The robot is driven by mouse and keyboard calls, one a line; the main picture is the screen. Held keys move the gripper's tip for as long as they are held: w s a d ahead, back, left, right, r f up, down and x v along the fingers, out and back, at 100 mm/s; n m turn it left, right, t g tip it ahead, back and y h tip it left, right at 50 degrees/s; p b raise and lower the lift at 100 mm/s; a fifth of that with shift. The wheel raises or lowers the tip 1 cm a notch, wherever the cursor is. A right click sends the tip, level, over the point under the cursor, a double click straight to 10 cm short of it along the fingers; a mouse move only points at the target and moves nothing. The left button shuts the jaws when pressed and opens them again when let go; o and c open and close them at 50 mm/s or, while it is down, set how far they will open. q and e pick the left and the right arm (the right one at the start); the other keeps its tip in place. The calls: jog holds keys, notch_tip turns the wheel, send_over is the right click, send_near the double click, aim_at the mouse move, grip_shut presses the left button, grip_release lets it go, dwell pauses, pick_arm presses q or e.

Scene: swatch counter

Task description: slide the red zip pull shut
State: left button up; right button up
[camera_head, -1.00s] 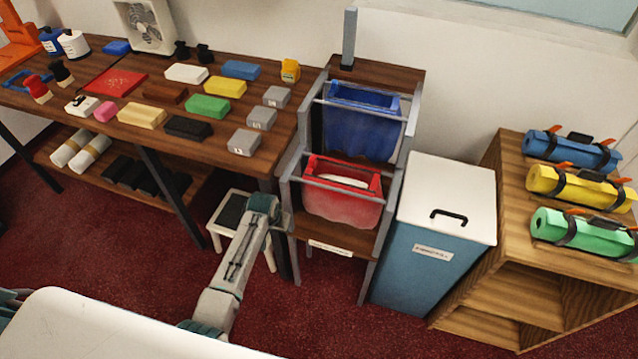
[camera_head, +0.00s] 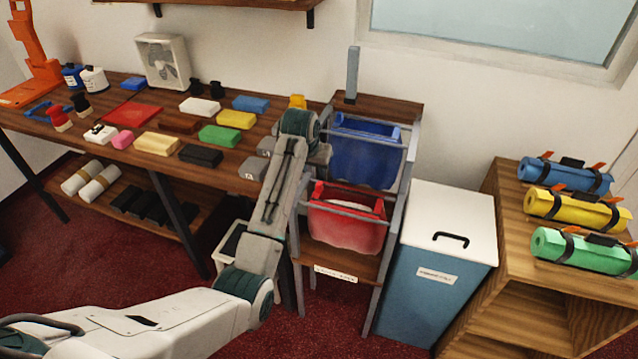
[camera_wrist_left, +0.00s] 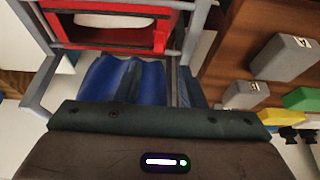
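The red bag (camera_head: 345,227) hangs open-topped in the lower tier of the grey-framed rack, with something white inside. It also shows at the top of the left wrist view (camera_wrist_left: 92,42). I cannot make out a zip pull on it. My left gripper (camera_head: 320,153) is raised beside the rack, left of and above the red bag, near the blue bag (camera_head: 362,158). My right gripper is not in view.
The counter (camera_head: 60,136) on the left holds several coloured blocks, a red sheet (camera_head: 132,114) and a fan (camera_head: 163,62). Grey blocks lie close to my left arm. A blue bin with a white lid (camera_head: 448,215) and a wooden shelf with rolls (camera_head: 575,208) stand right of the rack.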

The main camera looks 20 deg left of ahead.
aim_at(319, 184)
pick_arm(q)
jog(key=x, duration=0.3)
jog(key=p+x, duration=0.1)
jog(key=x, duration=0.6)
jog(key=shift+w, duration=0.4)
grip_shut()
jog(key=shift+p, duration=0.3)
